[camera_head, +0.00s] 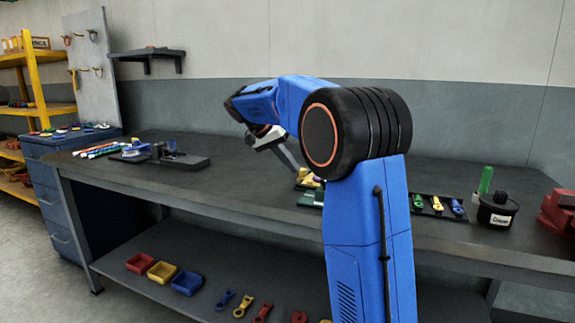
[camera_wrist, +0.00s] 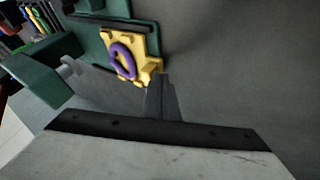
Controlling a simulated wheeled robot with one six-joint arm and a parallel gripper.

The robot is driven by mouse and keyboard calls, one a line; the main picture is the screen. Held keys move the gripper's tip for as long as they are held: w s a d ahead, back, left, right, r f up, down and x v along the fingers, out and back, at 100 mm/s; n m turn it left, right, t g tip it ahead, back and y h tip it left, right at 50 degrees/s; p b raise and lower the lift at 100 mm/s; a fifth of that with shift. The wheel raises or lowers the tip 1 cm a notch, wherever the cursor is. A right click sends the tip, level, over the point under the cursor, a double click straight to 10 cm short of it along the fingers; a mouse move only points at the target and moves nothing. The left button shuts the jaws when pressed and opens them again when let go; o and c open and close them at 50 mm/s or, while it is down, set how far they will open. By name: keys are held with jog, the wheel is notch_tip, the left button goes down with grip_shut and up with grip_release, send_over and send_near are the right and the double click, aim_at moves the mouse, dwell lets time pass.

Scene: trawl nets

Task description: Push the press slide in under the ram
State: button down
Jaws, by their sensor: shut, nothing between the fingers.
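The press slide is a yellow plate (camera_wrist: 128,66) on a dark green base (camera_wrist: 92,27) in the wrist view. A purple ring-like piece (camera_wrist: 120,62) lies on the slide. A green block of the press (camera_wrist: 40,78), perhaps part of its upper frame, stands at the left; the ram is not clearly seen. My gripper (camera_wrist: 161,80) is shut and empty, its tip close beside the slide's right end; I cannot tell if they touch. In the head view the yellow slide (camera_head: 307,178) shows just beyond my gripper (camera_head: 294,167), and my arm hides much of the press.
The workbench (camera_head: 240,180) is clear left of the press. A dark fixture (camera_head: 180,159) stands at the bench's left. Right of my arm are a tray with coloured parts (camera_head: 437,206), a green bottle (camera_head: 486,181), a black pot (camera_head: 497,212) and a red vise (camera_head: 558,212).

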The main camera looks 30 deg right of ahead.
jog(key=s+d, duration=0.3)
jog(key=s, duration=0.2)
jog(key=s+d, duration=0.2)
jog(key=shift+s+d, duration=0.15)
jog(key=shift+d, duration=0.2)
jog(key=shift+s+d, duration=0.25)
jog(key=shift+s, duration=0.15)
